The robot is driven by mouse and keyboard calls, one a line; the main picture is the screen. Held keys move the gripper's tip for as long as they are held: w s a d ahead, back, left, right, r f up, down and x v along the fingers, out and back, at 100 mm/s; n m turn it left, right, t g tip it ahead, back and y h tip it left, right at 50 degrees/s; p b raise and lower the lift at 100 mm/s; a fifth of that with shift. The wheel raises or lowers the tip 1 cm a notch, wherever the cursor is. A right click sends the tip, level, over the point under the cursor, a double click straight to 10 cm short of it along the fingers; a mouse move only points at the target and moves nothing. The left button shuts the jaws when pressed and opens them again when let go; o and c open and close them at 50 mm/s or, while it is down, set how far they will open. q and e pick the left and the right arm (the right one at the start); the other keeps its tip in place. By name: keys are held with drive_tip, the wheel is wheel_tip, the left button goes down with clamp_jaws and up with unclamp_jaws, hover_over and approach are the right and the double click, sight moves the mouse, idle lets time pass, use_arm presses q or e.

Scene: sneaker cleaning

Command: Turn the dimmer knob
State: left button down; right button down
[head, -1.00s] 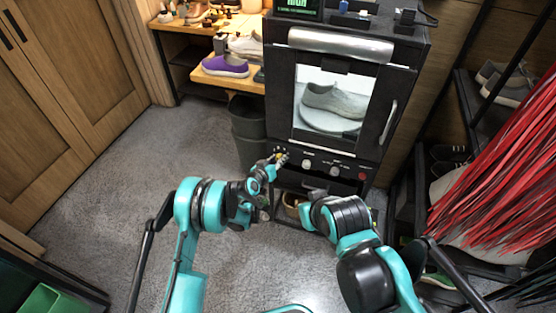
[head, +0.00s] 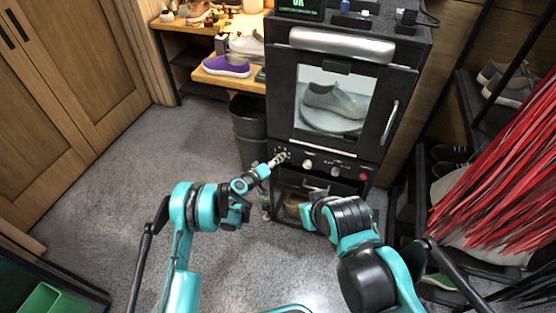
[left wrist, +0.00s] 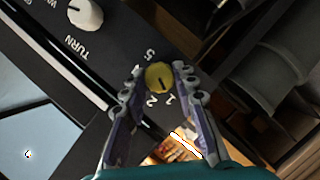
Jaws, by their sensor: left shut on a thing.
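The yellow dimmer knob (left wrist: 158,77) sits on the dark control panel, with white numbers around its lower side and a dark pointer mark on its face. My left gripper (left wrist: 158,70) has one finger on each side of the knob and is shut on it. In the head view my left gripper (head: 277,159) reaches the left end of the panel below the cabinet's window, and its fingers largely hide the knob there. My right arm is in the head view, but its gripper is hidden behind its own links.
A white knob (left wrist: 86,13) marked TURN is beside the yellow one. The black cabinet (head: 398,85) holds a grey shoe (head: 335,101) behind its window. A red button (head: 363,177) is on the panel's right. A dark bin (head: 249,128) stands close left of the cabinet.

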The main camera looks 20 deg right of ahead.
idle(0.3)
use_arm(q)
drive_tip(key=c, duration=1.2)
unclamp_jaws()
drive_tip(key=v, duration=0.7)
drive_tip(key=shift+s+a, duration=0.15)
drive_tip(key=shift+a, duration=0.05)
drive_tip(key=shift+r, duration=0.15)
